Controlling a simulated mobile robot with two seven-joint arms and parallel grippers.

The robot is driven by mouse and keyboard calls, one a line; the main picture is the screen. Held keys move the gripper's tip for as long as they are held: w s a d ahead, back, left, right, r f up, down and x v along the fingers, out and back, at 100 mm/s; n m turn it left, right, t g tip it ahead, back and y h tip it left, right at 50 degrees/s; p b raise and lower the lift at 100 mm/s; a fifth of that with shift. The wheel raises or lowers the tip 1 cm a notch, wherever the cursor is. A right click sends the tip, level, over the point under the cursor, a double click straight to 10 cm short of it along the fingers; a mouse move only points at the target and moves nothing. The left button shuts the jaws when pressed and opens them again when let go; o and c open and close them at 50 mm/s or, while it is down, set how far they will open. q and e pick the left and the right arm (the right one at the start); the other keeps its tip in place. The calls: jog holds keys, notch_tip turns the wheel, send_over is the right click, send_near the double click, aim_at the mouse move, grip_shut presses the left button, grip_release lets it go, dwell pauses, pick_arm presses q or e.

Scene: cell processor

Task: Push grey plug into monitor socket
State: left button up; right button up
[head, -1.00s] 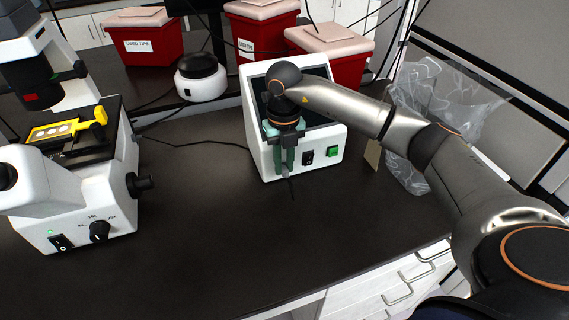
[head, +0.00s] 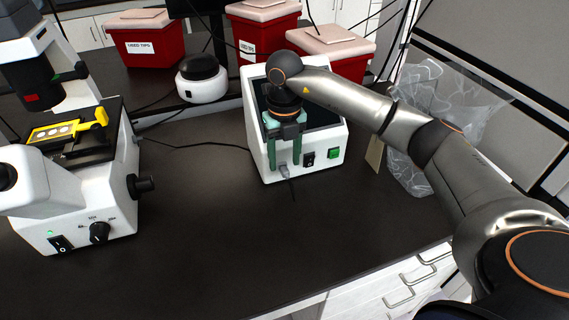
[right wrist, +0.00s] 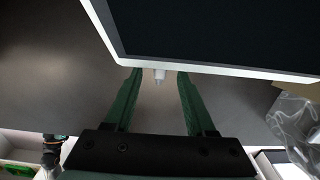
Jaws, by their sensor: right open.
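The monitor (head: 259,141) is a white box with a dark sloped screen, a black switch and a green button on its lower front. The grey plug (head: 284,170) is at the lower front of the monitor, left of the black switch, with a dark cable hanging from it. How deep it sits is unclear, and the socket is hidden. My right gripper (head: 284,163) is open, its green fingers on either side of the plug and apart from it. In the right wrist view, the plug (right wrist: 159,76) shows between the open fingers, by the monitor's white edge (right wrist: 215,70). My left gripper is not in view.
A microscope (head: 85,190) with a yellow slide holder stands at the left. A small white device with a black top (head: 202,80) and red bins (head: 150,45) stand behind. A clear plastic bag (head: 425,110) hangs at the right. The front table area (head: 200,240) is clear.

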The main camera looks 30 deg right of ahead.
notch_tip(320, 180, up, 10)
jog(key=shift+r, duration=0.2)
dwell(2.5)
